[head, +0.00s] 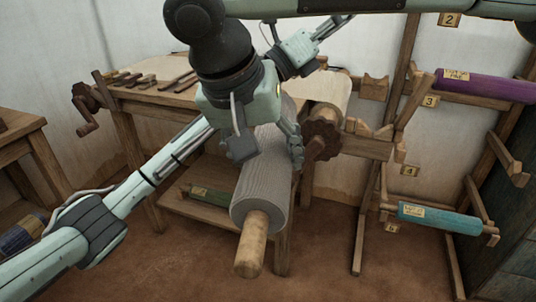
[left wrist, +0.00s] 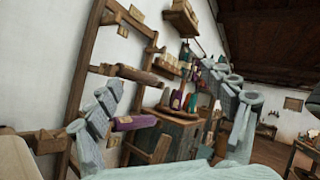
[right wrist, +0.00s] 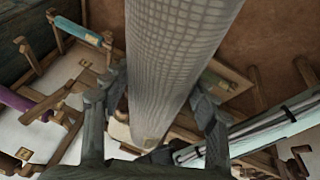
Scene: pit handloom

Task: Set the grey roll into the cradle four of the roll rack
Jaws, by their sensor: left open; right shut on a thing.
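The grey roll (head: 262,185) hangs in the middle of the head view, tilted, its bare wooden core end (head: 252,245) toward me. My right gripper (head: 270,148) is shut on it from above, and the roll also runs between the fingers in the right wrist view (right wrist: 175,60). The roll rack (head: 385,150) stands at the right. Its label four (head: 410,171) is below a wooden arm, and that level holds no roll in view. My left gripper (left wrist: 165,120) is open and empty; in the head view it is behind the right one.
A purple roll (head: 490,87) lies above label three (head: 430,101). A teal roll (head: 440,220) lies on the lowest level. A wooden loom bench (head: 150,95) with tools stands behind, with a green roll (head: 205,198) on its lower shelf. The floor (head: 320,260) at the front is clear.

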